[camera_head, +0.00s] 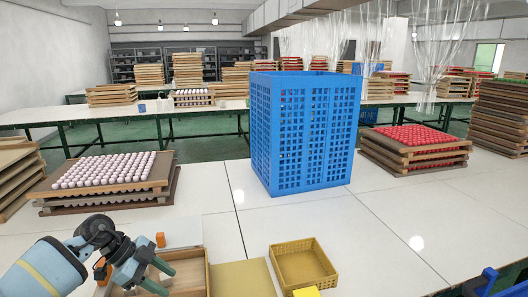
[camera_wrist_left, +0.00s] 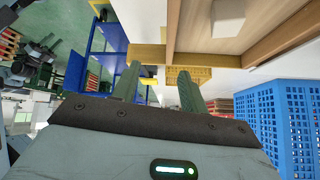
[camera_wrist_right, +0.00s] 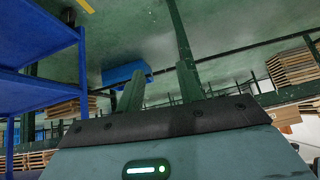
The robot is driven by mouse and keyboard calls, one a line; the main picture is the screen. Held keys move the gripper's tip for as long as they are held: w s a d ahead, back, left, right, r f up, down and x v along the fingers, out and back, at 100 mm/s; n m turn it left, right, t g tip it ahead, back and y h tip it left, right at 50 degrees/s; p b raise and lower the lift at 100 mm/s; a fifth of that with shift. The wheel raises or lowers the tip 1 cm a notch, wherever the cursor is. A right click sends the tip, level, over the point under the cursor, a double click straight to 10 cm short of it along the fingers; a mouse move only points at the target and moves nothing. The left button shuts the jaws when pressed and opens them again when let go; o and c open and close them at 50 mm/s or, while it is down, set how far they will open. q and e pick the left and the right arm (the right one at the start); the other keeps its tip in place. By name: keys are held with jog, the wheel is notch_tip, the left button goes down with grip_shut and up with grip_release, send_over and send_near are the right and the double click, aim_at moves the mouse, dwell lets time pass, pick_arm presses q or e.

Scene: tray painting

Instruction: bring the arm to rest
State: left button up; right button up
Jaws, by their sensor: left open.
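My left gripper (camera_head: 163,277) is at the lower left of the head view, over or beside a shallow wooden tray (camera_head: 205,275); whether it touches the tray is unclear. Its two green fingers stand apart with nothing between them, as the left wrist view (camera_wrist_left: 158,70) also shows. My right gripper is not seen in the head view. In the right wrist view my right gripper (camera_wrist_right: 160,70) has its fingers apart and empty, with the green floor and a blue shelf frame (camera_wrist_right: 40,90) around it.
A tall blue crate (camera_head: 305,130) stands mid-table. A yellow basket (camera_head: 303,265) sits near the front edge. Racks of white balls (camera_head: 110,170) stand left and red balls (camera_head: 415,135) right. A small orange block (camera_head: 160,240) is near my left gripper.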

pick_arm(q)
jog(key=s+d+f+n+t+h+p, duration=0.1)
jog(key=s+d+f+n+t+h, duration=0.2)
jog(key=s+d, duration=0.4)
jog(key=s+d+f+t+h+p, duration=0.1)
jog(key=s+d+f+t+h, duration=0.1)
jog(key=s+d+t+h, duration=0.5)
jog(key=s+a+f+n+y, duration=0.3)
jog(key=s+f+n+y, duration=0.1)
jog(key=s, duration=0.5)
jog(key=s+a+f+n+g+y+p, duration=0.1)
jog(key=s+a+f+n+y, duration=0.2)
jog(key=s+f+y, duration=0.3)
jog(key=s+a+f+n+g+y, duration=0.1)
jog(key=s+a+f+n+y, duration=0.2)
jog(key=s, duration=1)
notch_tip(320, 180, down, 4)
jog(key=n+y, duration=0.3)
jog(key=shift+a, duration=0.3)
pick_arm(e)
jog(key=shift+t, duration=0.5)
jog(key=w+r, duration=0.2)
jog(key=r, duration=0.2)
jog(key=shift+w+d+r, duration=0.15)
jog(key=shift+w+r, duration=0.15)
jog(key=shift+w, duration=0.1)
jog(key=shift+s+d, duration=0.1)
jog(key=shift+d, duration=0.05)
jog(key=shift+a, duration=0.2)
